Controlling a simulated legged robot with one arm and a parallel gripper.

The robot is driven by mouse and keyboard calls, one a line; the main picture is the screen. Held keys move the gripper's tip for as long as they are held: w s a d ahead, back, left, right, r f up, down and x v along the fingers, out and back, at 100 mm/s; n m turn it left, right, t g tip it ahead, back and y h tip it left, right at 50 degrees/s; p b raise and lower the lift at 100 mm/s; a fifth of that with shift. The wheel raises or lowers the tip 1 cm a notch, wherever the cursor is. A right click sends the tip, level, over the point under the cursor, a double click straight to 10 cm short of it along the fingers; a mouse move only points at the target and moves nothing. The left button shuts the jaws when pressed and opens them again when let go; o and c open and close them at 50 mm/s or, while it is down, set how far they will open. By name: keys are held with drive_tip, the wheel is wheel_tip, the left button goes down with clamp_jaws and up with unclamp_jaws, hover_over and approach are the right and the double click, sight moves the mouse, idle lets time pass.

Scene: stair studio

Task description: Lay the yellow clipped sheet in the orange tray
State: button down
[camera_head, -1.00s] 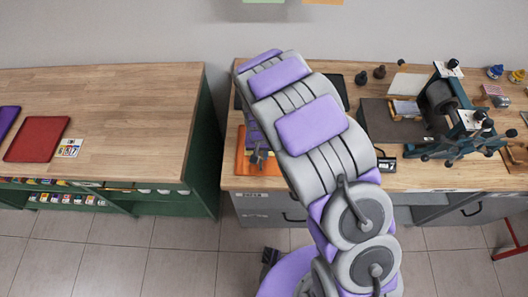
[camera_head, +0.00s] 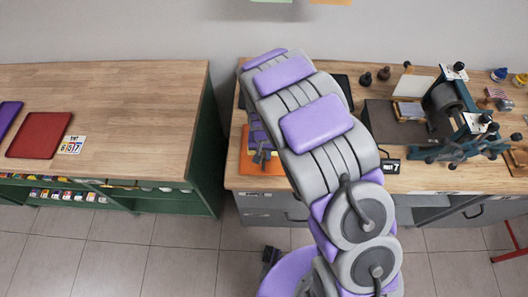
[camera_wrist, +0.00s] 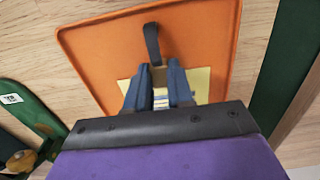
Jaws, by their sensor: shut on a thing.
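The orange tray (camera_wrist: 100,45) lies on the wooden bench top in the wrist view. Its left part also shows beside my arm in the head view (camera_head: 247,166). My gripper (camera_wrist: 160,84) is over the tray, its blue-grey fingers shut on the clip of the yellow sheet. The pale yellow sheet (camera_wrist: 201,84) shows on both sides of the fingers, above or on the tray floor; I cannot tell if it touches. A dark strip (camera_wrist: 152,42) stands out beyond the fingertips, probably part of the clip. My arm hides much of the tray in the head view.
A press (camera_head: 452,110) stands on the right of the same bench. A dark tray (camera_head: 342,88) is partly behind my arm. A separate bench on the left holds a red tray (camera_head: 40,135). A gap separates the benches.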

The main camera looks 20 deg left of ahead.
drive_tip(key=shift+d+r, duration=0.15)
drive_tip(key=shift+d, duration=0.7)
drive_tip(key=c, duration=1.2)
unclamp_jaws()
drive_tip(key=shift+d, duration=0.1)
drive_tip(key=o, duration=0.3)
drive_tip(key=shift+a, duration=0.25)
drive_tip(key=shift+d+r+p, duration=0.2)
drive_tip(key=shift+r+p, duration=0.15)
drive_tip(key=shift+r, duration=0.55)
wheel_tip(320, 180, up, 6)
drive_tip(key=p, duration=0.1)
drive_tip(key=shift+p, duration=0.4)
